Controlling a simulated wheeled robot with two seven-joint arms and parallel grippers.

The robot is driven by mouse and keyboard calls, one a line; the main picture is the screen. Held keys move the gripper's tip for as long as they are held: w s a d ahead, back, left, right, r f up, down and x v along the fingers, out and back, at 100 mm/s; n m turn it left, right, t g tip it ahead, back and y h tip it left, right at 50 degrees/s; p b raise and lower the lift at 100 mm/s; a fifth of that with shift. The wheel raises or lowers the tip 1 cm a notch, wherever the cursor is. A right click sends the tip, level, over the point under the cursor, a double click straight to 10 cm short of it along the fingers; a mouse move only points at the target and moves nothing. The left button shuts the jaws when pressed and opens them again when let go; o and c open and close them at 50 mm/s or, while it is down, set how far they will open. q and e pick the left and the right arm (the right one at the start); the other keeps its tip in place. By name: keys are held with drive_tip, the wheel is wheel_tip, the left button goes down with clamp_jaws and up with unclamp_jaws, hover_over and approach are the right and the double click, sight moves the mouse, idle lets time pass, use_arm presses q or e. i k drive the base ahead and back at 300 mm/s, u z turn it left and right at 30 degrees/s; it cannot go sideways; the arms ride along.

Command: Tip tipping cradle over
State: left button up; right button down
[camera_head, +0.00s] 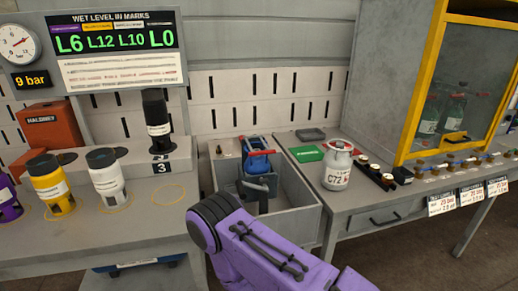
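A blue frame with a red bar, which looks like the tipping cradle (257,155), stands at the back of a grey open-topped basin (303,205). A dark blue and grey part shows below it inside the basin; I cannot tell whether it belongs to the cradle. Whether the cradle holds anything is unclear. My purple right arm comes in from the lower right and crosses in front of the basin, hiding its near part. No fingertips of my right gripper can be made out. My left arm and gripper are out of the picture.
Left bench: a purple bottle (9,200), yellow bottle (50,184), white bottle (107,174), and a black-and-white bottle (157,123) on stand 3. The display reads L6 L12 L10 L0.

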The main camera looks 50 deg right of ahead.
sight(248, 189)
drive_tip(key=z, duration=0.75)
